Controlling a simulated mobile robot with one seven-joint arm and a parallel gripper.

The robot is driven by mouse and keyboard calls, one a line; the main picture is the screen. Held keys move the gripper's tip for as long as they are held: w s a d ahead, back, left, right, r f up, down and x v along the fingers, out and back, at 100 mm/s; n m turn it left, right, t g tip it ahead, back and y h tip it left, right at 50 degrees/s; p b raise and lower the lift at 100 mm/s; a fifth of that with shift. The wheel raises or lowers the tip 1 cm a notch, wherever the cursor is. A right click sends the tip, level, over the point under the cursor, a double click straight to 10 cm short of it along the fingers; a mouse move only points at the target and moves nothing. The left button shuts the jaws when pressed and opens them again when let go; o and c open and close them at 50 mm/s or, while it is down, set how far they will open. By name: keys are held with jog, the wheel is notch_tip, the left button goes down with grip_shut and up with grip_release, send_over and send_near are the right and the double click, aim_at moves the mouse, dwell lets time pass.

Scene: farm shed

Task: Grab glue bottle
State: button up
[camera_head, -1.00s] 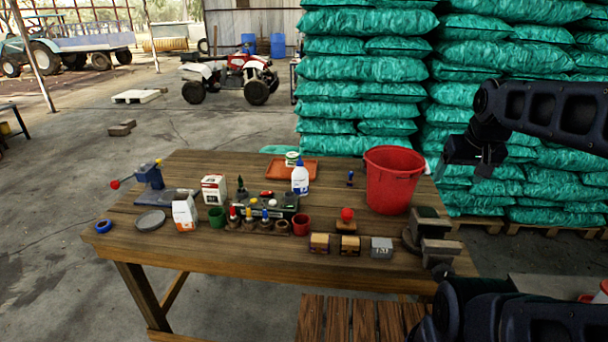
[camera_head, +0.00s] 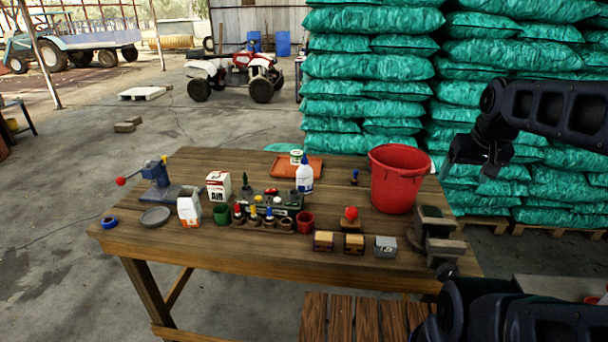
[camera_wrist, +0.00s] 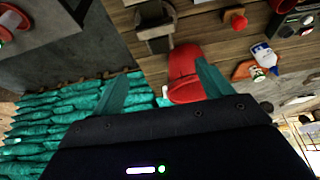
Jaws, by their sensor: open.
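The glue bottle (camera_head: 305,174) is white with a blue cap and a blue label. It stands upright near the back of the wooden workbench (camera_head: 250,258), just in front of an orange tray (camera_head: 317,168). In the wrist view the glue bottle (camera_wrist: 264,56) shows at the upper right. My gripper (camera_head: 490,165) hangs in the air right of the red bucket, well away from the bottle. In the wrist view my gripper (camera_wrist: 158,88) has its two fingers spread wide with nothing held between them.
A red bucket (camera_head: 394,180) stands between my gripper and the bottle. A vise (camera_head: 437,236), small blocks, cups and cartons cover much of the bench. A blue hand press (camera_head: 158,180) stands at the left. Green sacks (camera_head: 365,75) are stacked behind.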

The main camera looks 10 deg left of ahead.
jog(key=c, duration=0.6)
jog(key=shift+o, duration=0.2)
jog(key=w+a+r+n+g, duration=0.1)
jog(key=w+a+r+n, duration=0.1)
jog(key=w+a+n, duration=0.3)
jog(key=w+a+r+n, duration=0.2)
jog(key=w+n, duration=0.1)
jog(key=w, duration=0.4)
jog(key=n+h, duration=0.3)
jog(key=n, duration=1.7)
send_near(305, 159)
jog(key=x, duration=0.5)
jog(key=shift+w+a+f, duration=0.15)
jog(key=shift+w+a, duration=0.1)
jog(key=shift+a, duration=0.1)
jog(key=shift+d+x, duration=0.15)
jog(key=shift+x, duration=1.2)
jog(key=shift+d+x, duration=0.15)
jog(key=shift+x, duration=1.25)
